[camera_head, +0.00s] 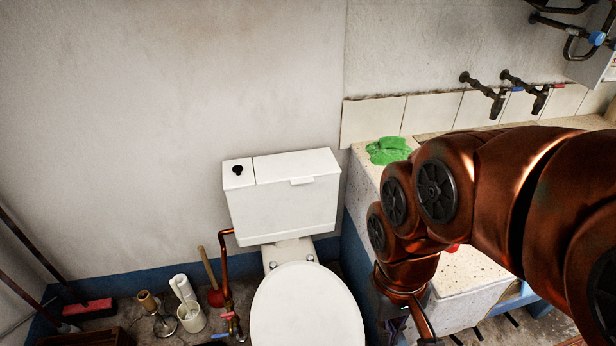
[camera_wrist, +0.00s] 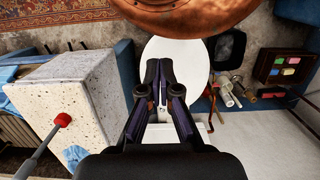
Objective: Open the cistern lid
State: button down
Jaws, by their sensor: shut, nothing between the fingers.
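The white cistern (camera_head: 287,212) stands against the wall in the head view, above the toilet bowl. Its lid (camera_head: 297,164) lies flat and closed on top, with a small tab at its front edge. A black button (camera_head: 238,170) sits on the separate left part of the top. In the wrist view my gripper (camera_wrist: 158,68) is shut and empty, its fingers in front of the white toilet seat cover (camera_wrist: 185,62). They hide much of the cistern behind them. In the head view my gripper is low, right of the toilet, mostly hidden and cut off by the bottom edge.
The stone trough (camera_wrist: 100,85) with a green cloth (camera_head: 389,150) stands right of the toilet in the head view. A plunger (camera_head: 213,290), brush holder (camera_head: 191,316) and copper pipe (camera_head: 226,262) stand left of it. The wall above the cistern is clear.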

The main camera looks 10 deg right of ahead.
aim_at(298, 168)
jog(key=u, duration=0.45)
jog(key=k, duration=0.55)
jog(key=u, duration=0.9)
jog(key=i, duration=0.95)
jog(key=z, duration=0.4)
